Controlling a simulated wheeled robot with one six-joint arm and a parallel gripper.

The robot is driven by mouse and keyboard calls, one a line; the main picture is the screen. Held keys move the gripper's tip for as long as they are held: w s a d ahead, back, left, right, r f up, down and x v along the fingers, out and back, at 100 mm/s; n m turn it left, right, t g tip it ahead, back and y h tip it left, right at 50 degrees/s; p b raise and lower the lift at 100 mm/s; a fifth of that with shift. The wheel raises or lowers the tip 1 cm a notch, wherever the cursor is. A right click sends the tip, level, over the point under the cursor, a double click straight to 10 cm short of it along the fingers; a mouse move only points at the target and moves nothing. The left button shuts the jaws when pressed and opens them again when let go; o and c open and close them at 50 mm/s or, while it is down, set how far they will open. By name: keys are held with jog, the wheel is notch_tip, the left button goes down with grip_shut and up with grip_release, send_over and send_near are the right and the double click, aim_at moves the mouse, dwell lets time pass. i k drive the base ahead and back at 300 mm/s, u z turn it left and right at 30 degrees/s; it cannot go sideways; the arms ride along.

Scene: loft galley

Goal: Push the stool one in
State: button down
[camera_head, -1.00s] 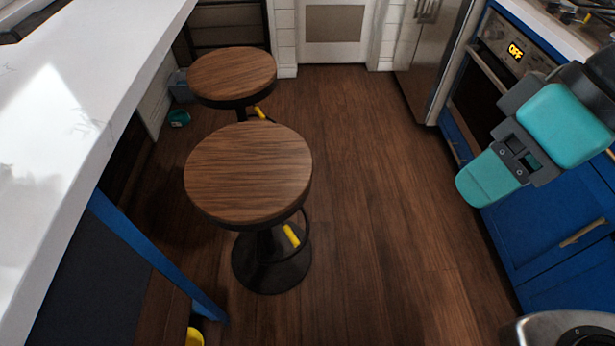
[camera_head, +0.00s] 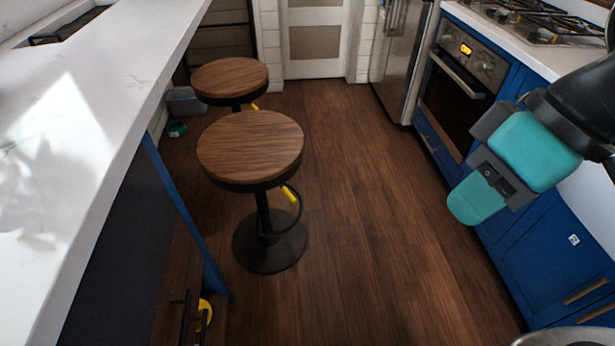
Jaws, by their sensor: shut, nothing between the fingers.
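Two round stools with wooden seats and black pedestal bases stand upright beside the counter. The nearer stool (camera_head: 250,148) is out on the open floor, with a yellow piece on its foot ring. The farther stool (camera_head: 229,79) is behind it, partly hidden by the nearer seat. Which of them is stool one I cannot tell. The white counter (camera_head: 95,120) runs along the left, with a dark space beneath it. My gripper (camera_head: 472,204), with teal pads, is at the right, in the air well away from both stools. It is shut and empty.
Blue cabinets (camera_head: 545,255), an oven (camera_head: 455,95) and a steel fridge (camera_head: 401,60) line the right side. A blue panel (camera_head: 185,220) supports the counter. A grey bin (camera_head: 187,101) and a teal bowl (camera_head: 177,129) are by the back left. The wooden floor (camera_head: 350,200) between is clear.

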aim_at(267, 240)
jog(key=u, duration=0.2)
jog(key=k, duration=0.25)
jog(key=z, duration=0.9)
jog(key=i, duration=0.8)
jog(key=u, duration=0.5)
jog(key=i, duration=0.7)
jog(key=u, duration=0.55)
